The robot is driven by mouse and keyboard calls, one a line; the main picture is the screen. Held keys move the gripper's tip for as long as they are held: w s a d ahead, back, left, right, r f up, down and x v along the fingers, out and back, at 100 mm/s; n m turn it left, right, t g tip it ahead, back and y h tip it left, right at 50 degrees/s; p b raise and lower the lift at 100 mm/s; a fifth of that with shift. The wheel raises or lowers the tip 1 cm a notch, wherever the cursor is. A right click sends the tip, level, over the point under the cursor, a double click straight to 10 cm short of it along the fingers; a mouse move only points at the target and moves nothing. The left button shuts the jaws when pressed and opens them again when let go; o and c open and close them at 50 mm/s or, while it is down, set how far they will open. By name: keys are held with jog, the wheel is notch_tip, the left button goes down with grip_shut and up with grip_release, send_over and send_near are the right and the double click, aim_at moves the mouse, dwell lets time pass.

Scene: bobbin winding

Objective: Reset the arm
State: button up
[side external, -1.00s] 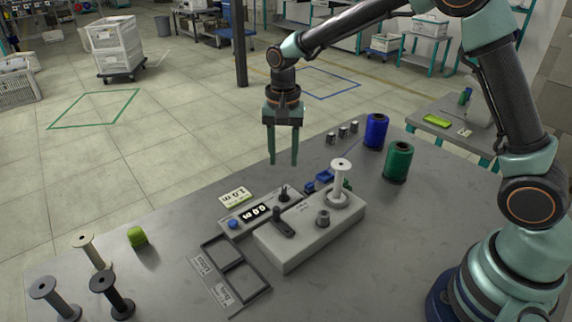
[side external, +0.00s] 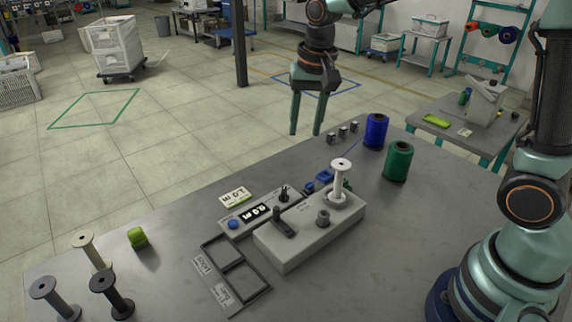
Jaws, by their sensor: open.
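My gripper (side external: 306,132) hangs in the air toward the far edge of the grey table, fingers pointing down, open and empty. The grey winding machine (side external: 308,236) stands below it and nearer the camera, with a white bobbin (side external: 341,182) upright at its right end. A control box with a display (side external: 257,213) sits behind the machine. A blue thread spool (side external: 376,131) and a green thread spool (side external: 397,161) stand upright to the right of the gripper.
Empty bobbins, grey (side external: 55,298), beige (side external: 91,251) and black (side external: 112,296), stand at the table's left. A green object (side external: 138,238) is near them. A dark two-compartment tray (side external: 236,268) lies beside the machine. Small metal cylinders (side external: 343,132) stand near the far edge.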

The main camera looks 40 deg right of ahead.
jog(key=s+d+r+n+t, duration=0.2)
jog(key=s+n, duration=0.1)
jog(key=s, duration=0.3)
jog(key=s+d+r+n+t, duration=0.2)
jog(key=s+n, duration=0.1)
jog(key=s, duration=0.4)
jog(key=shift+d+n, duration=0.3)
